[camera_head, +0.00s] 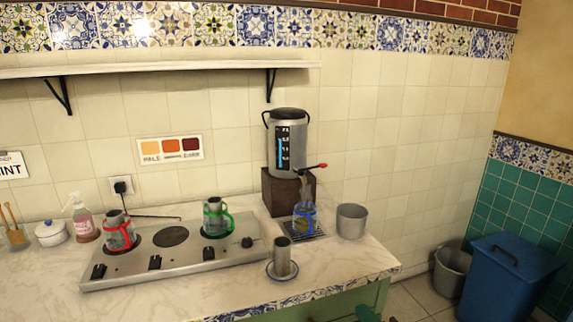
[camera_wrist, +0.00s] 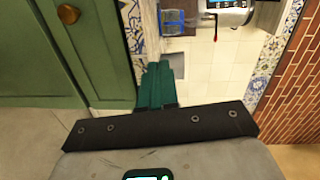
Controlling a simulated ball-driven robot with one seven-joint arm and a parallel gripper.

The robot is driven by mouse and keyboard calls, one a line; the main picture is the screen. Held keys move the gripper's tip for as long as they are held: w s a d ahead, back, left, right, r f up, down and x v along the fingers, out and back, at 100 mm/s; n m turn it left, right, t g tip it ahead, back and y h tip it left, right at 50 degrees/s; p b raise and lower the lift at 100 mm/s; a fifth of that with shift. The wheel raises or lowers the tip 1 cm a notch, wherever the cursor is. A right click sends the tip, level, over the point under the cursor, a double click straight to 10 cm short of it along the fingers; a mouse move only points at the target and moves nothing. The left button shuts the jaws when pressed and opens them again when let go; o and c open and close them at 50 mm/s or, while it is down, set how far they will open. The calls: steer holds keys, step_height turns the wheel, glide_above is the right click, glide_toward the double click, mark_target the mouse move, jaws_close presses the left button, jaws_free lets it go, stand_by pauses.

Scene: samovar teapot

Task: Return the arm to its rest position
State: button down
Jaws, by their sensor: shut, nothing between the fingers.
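My gripper (camera_wrist: 160,72) shows in the wrist view as two teal fingers pressed together with nothing between them. It is beside the green cabinet front (camera_wrist: 85,45), apart from it as far as I can tell. In the head view only a small teal bit of my arm's end (camera_head: 367,313) shows at the bottom edge, below the counter's front right corner. The rest of my arm is out of that view.
A blue bin (camera_head: 505,275) stands on the floor at right.

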steer(key=s+d+f+n+g, duration=0.1)
steer(key=s+f+n+g, duration=0.45)
steer(key=s+f, duration=0.45)
steer(key=s+d+f+n+g+h, duration=0.1)
steer(key=s+d+n+g+h, duration=0.1)
steer(key=s, duration=0.8)
steer(key=s+d+f+n+g+h, duration=0.1)
steer(key=s+d+g, duration=0.3)
steer(key=s, duration=0.6)
steer(key=s+d+f+n+g+h, duration=0.1)
steer(key=s+d+n+g+h, duration=0.2)
steer(key=s, duration=0.7)
steer(key=shift+s+f+n, duration=0.25)
steer(key=shift+f+n, duration=0.1)
steer(key=shift+n, duration=0.2)
